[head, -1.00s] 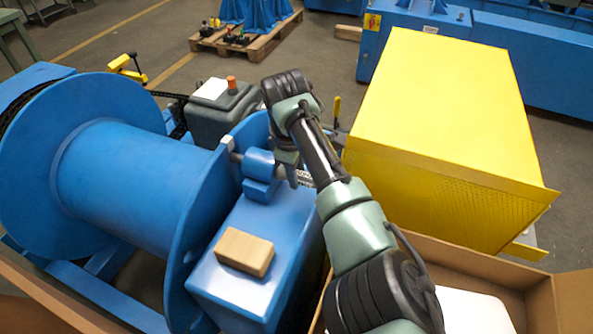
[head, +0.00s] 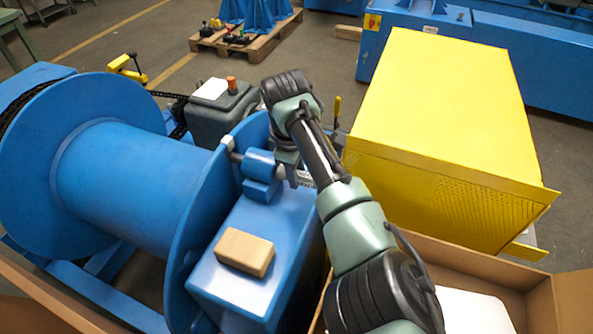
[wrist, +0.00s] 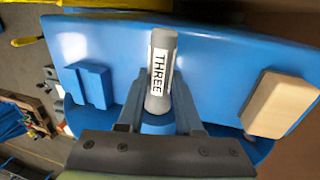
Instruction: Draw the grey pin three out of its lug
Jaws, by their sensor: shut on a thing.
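The grey pin (wrist: 160,98), a cylinder with a white label reading THREE, shows in the wrist view between the two fingers. My gripper (wrist: 159,82) is shut on it. In the head view my gripper (head: 288,170) is beside the blue lug (head: 261,176) on the blue housing (head: 232,287), and the label shows just to the right of the lug. A grey rod end (head: 234,156) shows on the lug's left side; I cannot tell if it is part of the pin. How deep the pin sits in the lug is hidden.
A wooden block (head: 244,252) lies on the blue housing and also shows in the wrist view (wrist: 281,103). A large blue drum (head: 130,175) stands at left. A yellow guard box (head: 440,120) is at right. A cardboard box (head: 505,272) is at the front right.

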